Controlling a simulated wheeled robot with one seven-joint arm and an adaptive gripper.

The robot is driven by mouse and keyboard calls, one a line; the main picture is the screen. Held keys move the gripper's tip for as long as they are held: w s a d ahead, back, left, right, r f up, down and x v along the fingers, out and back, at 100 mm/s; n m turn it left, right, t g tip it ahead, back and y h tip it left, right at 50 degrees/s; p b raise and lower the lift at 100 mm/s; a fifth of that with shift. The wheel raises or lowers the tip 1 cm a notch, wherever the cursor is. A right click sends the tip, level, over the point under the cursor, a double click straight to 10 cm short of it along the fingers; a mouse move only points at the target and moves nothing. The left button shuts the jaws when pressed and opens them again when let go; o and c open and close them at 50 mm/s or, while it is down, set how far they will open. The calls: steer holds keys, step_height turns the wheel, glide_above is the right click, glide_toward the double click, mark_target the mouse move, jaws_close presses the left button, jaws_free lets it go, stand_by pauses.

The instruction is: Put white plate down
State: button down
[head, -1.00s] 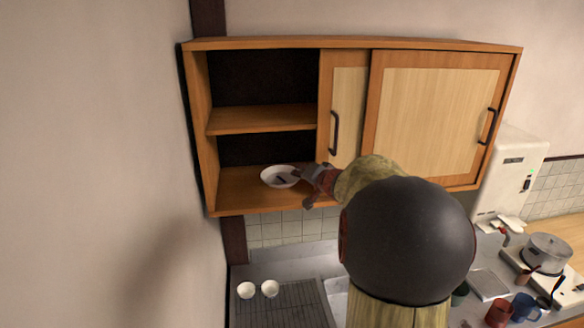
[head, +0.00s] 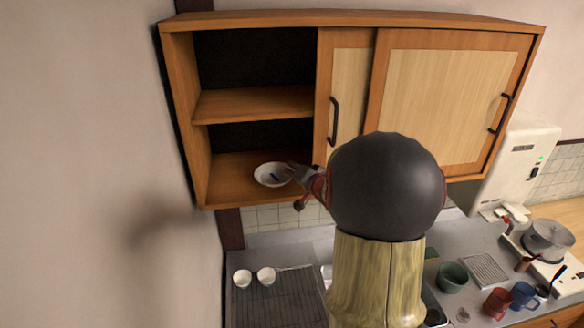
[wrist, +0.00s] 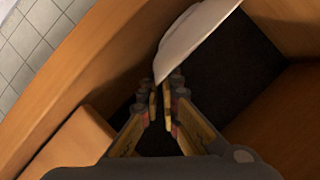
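The white plate (head: 262,179) is a shallow round dish in the open left part of the wall cabinet (head: 183,120), over its bottom board (head: 228,190). I cannot tell whether it rests on the board or hangs just above it. My gripper (head: 290,172) reaches in from the right and is shut on the plate's right rim. In the wrist view the plate (wrist: 196,36) looks tilted, and the tips of my gripper (wrist: 165,95) pinch its near edge. A small dark blue mark shows inside the plate.
A middle shelf (head: 253,105) lies above the plate. The sliding door (head: 440,95) covers the cabinet's right side.

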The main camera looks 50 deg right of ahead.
steer(key=shift+d, duration=0.2)
steer(key=shift+a, duration=0.35)
steer(key=shift+d+f, duration=0.1)
steer(key=c, duration=2.3)
jaws_free()
steer(key=shift+d, duration=0.1)
